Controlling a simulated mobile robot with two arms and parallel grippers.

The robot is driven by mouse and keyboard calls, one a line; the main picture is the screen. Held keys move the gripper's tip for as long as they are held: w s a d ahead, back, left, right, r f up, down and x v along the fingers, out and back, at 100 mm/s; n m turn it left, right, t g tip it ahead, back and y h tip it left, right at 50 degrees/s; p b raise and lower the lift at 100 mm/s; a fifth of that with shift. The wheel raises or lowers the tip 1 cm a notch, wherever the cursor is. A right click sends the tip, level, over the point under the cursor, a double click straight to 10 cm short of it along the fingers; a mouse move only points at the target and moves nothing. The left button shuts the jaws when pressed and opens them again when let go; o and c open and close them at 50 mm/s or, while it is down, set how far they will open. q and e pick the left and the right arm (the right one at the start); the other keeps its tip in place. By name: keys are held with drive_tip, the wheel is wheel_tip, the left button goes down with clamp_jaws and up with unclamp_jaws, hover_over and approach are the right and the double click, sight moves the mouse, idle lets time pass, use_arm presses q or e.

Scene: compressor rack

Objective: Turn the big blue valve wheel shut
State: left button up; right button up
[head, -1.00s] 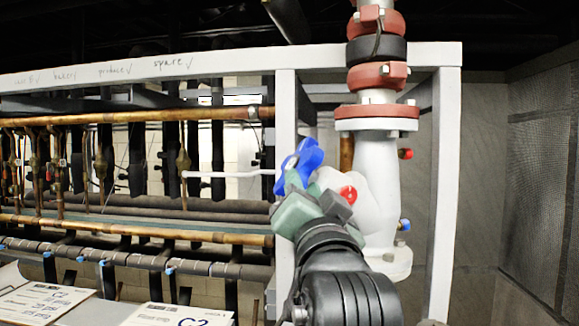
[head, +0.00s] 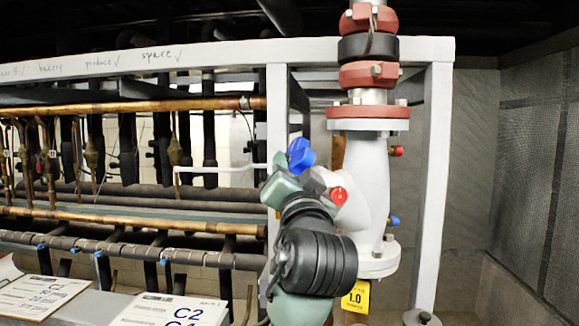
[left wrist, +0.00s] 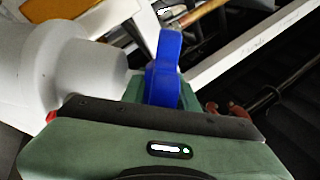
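The big blue valve wheel (head: 300,155) is on the white valve body (head: 362,190), at its left side. Much of the wheel is hidden behind my left gripper (head: 283,180) in the head view. In the left wrist view, a blue part of the wheel (left wrist: 165,68) stands up between the green fingers of my left gripper (left wrist: 163,98). The fingers sit close on both sides of it and look shut on it. The dark front edge of the gripper hides the contact. My right gripper is in neither view.
A grey frame post (head: 277,150) stands close behind the gripper, and another post (head: 433,190) stands to the right. A red knob (head: 338,196) is beside the gripper. A yellow tag (head: 356,297) hangs below the valve. Copper pipes (head: 130,105) run at left.

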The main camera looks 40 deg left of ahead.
use_arm(q)
clamp_jaws()
drive_tip(key=shift+f+b, duration=0.25)
drive_tip(key=shift+b, duration=0.25)
drive_tip(key=m+t+b, duration=0.2)
drive_tip(key=t+b, duration=0.1)
drive_tip(key=shift+f+h, duration=0.15)
drive_tip(key=shift+h, duration=0.25)
drive_tip(key=shift+m+t+b, duration=0.3)
drive_tip(key=shift+t+b, duration=0.25)
drive_tip(key=shift+t, duration=0.05)
drive_tip(key=shift+r+m+h, duration=0.3)
drive_tip(key=shift+r, duration=0.05)
drive_tip(key=shift+o, duration=0.3)
unclamp_jaws()
